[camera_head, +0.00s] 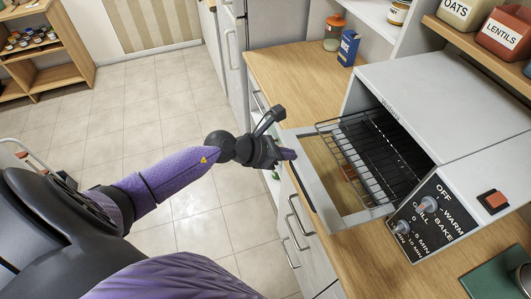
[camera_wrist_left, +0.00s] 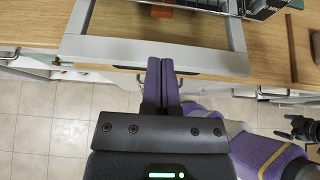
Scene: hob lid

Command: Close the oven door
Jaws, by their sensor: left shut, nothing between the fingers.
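The small grey oven (camera_head: 430,90) stands on the wooden worktop. Its door (camera_head: 325,196), a light frame around a clear pane, is folded down and open towards the cabinet front. My left gripper (camera_head: 291,154) is shut and empty, its purple fingertips at the outer bar of the door. In the left wrist view the fingertips (camera_wrist_left: 163,66) are at or just under the middle of that bar (camera_wrist_left: 110,48); I cannot tell if they touch. A dark shape (camera_wrist_left: 302,128) at the right edge there looks like my right gripper; its fingers are too small to read.
A wire rack (camera_head: 365,140) sticks out of the oven above the door. Control knobs (camera_head: 428,204) are on the oven's front panel. Cabinet handles (camera_head: 296,222) run below the worktop (camera_head: 280,75). The tiled floor (camera_head: 125,125) to the left is clear.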

